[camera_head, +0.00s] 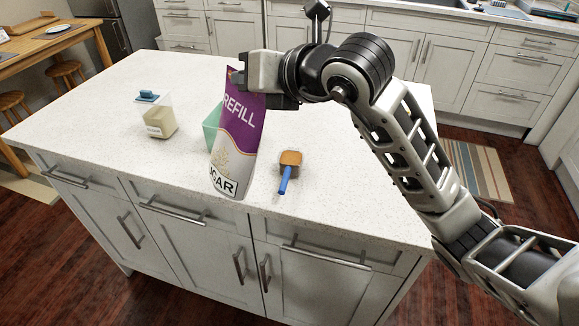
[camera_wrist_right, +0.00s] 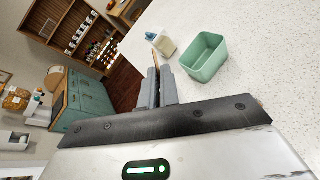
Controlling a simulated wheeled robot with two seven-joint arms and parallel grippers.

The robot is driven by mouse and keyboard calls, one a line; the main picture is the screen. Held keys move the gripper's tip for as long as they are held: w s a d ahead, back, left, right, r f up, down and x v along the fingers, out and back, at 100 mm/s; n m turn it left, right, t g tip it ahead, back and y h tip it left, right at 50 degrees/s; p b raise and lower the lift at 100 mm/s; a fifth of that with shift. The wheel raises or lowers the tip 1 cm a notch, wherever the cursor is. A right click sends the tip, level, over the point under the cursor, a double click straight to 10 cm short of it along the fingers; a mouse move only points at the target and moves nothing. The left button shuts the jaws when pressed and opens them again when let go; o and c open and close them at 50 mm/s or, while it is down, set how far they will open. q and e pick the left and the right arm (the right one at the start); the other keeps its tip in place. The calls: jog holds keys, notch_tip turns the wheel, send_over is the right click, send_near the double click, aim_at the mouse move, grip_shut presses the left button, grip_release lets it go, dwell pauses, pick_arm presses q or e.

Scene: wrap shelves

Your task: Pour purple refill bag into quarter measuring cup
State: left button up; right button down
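The purple and white refill bag (camera_head: 238,135) is upright, tilted slightly, over the island counter in the head view. I cannot tell whether its base touches the counter. My right gripper (camera_head: 243,80) is shut on the bag's upper edge. In the right wrist view its fingers (camera_wrist_right: 161,88) are close together, with a thin brownish edge between them. The measuring cup (camera_head: 290,158), brown on top with a blue handle (camera_head: 285,181), lies on the counter to the right of the bag, apart from it. My left gripper is not in view.
A green open container (camera_wrist_right: 203,57) stands behind the bag, partly hidden by it in the head view (camera_head: 211,127). A clear jar with a blue-topped lid (camera_head: 157,115) stands further left. The white counter (camera_head: 340,200) is clear around the cup; its front edge is close.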

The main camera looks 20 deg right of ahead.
jog(key=shift+s+a+r+n+h, duration=0.1)
jog(key=shift+a+r+n+h, duration=0.15)
jog(key=shift+r+n+h, duration=0.1)
jog(key=shift+f, duration=0.1)
jog(key=shift+r+p, duration=0.8)
jog(key=shift+r, duration=0.8)
jog(key=shift+f, duration=0.2)
